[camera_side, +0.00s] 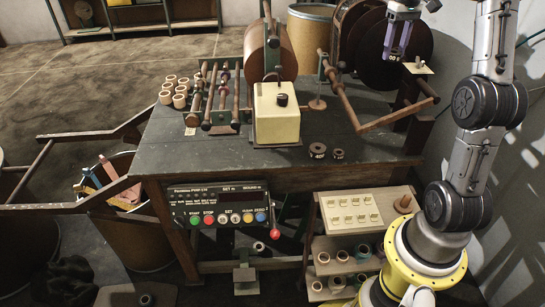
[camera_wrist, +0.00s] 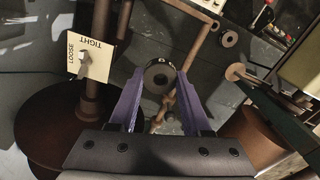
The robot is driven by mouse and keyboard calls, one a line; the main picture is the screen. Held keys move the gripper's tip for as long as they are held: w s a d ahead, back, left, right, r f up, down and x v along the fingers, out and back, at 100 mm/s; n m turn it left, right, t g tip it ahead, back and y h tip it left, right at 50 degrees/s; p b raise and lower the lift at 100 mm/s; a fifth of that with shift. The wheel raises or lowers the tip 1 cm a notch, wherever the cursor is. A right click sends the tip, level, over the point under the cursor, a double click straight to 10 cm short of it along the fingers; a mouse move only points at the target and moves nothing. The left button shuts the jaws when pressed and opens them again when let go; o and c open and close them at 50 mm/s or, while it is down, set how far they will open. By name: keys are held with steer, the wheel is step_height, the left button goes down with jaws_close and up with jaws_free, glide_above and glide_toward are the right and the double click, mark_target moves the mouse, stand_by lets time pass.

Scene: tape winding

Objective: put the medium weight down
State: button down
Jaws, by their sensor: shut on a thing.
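My gripper (camera_side: 396,50) is at the upper right of the side view, in front of the large dark disc. In the wrist view its purple fingers (camera_wrist: 160,78) are shut on a dark round weight with a hole, the medium weight (camera_wrist: 159,66). The weight is held up above the bench. In the side view it cannot be made out clearly between the fingers. Two other dark ring weights, a larger one (camera_side: 317,150) and a smaller one (camera_side: 338,154), lie side by side on the bench top (camera_side: 240,175). The wrist view also shows a ring weight (camera_wrist: 229,39) on the bench.
A TIGHT/LOOSE plate with a knob (camera_wrist: 84,63) stands left of my fingers in the wrist view. A wooden arm (camera_side: 385,118) crosses the bench's right side. A cream box (camera_side: 277,115) and a control panel (camera_side: 220,205) are nearby. The bench's front is mostly clear.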

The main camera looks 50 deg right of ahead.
steer(key=f, duration=0.1)
steer(key=a+f, duration=0.1)
steer(key=shift+f, duration=0.4)
steer(key=s+a+f+n, duration=0.2)
steer(key=a+f+n, duration=0.1)
steer(key=a, duration=0.5)
steer(key=s+a+f+n, duration=0.15)
steer(key=a+n, duration=0.25)
steer(key=a, duration=0.4)
steer(key=s+a+f+n, duration=0.1)
steer(key=a+f+n, duration=0.2)
steer(key=a, duration=0.5)
steer(key=w+d+f, duration=0.1)
steer(key=w+f, duration=0.2)
steer(key=w, duration=0.1)
steer(key=w+d+f, duration=0.1)
steer(key=w+f, duration=0.1)
steer(key=w, duration=0.2)
steer(key=w+d+f, duration=0.1)
steer(key=w+f, duration=0.2)
steer(key=w, duration=0.1)
steer(key=shift+w+d+f, duration=0.2)
steer(key=shift+d+f, duration=0.1)
steer(key=shift+f, duration=0.05)
steer(key=shift+w+d+f, duration=0.2)
steer(key=shift+w+f, duration=0.3)
steer(key=shift+f, duration=1.65)
